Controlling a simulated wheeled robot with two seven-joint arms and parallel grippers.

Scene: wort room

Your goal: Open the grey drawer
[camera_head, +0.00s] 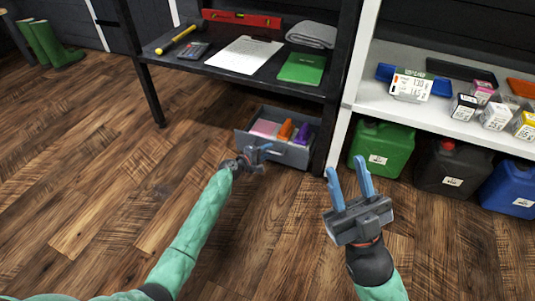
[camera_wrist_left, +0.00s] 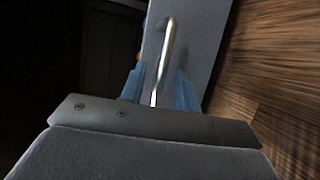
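The grey drawer (camera_head: 272,148) stands under the black table in the head view, pulled out so its inside shows. It holds a pink item (camera_head: 265,127), an orange item (camera_head: 286,129) and a purple item (camera_head: 303,132). My left gripper (camera_head: 262,152) is at the drawer's front. In the left wrist view, the metal handle (camera_wrist_left: 166,50) lies between the blue fingers of my left gripper (camera_wrist_left: 159,85), with gaps visible on both sides. My right gripper (camera_head: 349,182) is open and empty, right of the drawer.
The black table (camera_head: 225,72) bears a red level, hammer, calculator, paper, green folder and grey cloth. A white shelf (camera_head: 445,113) stands right, with green (camera_head: 381,146), black (camera_head: 453,168) and blue (camera_head: 512,187) canisters below. Green boots (camera_head: 50,45) stand far left. The wooden floor left is clear.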

